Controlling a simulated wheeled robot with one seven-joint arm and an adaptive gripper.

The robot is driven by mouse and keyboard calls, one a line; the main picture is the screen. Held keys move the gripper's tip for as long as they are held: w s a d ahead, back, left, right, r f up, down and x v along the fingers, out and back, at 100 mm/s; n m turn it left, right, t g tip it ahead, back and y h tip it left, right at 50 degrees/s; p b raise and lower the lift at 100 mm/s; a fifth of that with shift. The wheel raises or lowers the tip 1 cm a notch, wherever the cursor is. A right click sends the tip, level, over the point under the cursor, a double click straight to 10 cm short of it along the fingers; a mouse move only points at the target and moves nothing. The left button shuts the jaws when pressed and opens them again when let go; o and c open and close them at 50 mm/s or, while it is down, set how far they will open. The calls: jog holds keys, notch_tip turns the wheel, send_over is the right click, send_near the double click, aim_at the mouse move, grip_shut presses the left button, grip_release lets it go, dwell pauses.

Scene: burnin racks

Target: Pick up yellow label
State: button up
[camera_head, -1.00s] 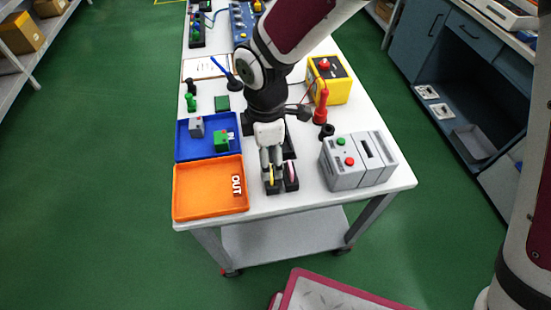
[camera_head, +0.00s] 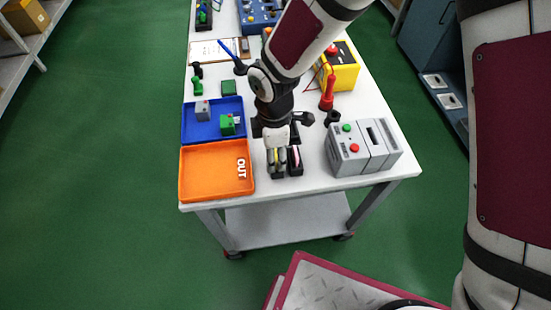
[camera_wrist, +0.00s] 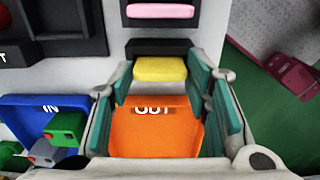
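The yellow label (camera_wrist: 160,69) is a small rounded block standing in a black holder (camera_wrist: 160,46) in the wrist view. In the head view, a little yellow (camera_head: 271,158) shows between my fingers. My gripper (camera_wrist: 162,80) is open, with one teal-padded finger on each side of the yellow label. The fingertips are close to its ends; I cannot tell whether they touch it. A pink label (camera_wrist: 160,11) stands in a neighbouring black holder, and also shows in the head view (camera_head: 296,157), just right of my gripper.
An orange OUT tray (camera_head: 187,181) lies left of my gripper. Behind it is a blue IN tray (camera_head: 185,125) with grey and green parts. A grey box (camera_head: 345,158) with red and green buttons stands to the right. A red tool and a yellow box (camera_head: 341,75) are farther back.

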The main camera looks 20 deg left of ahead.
jog(key=shift+c, duration=1)
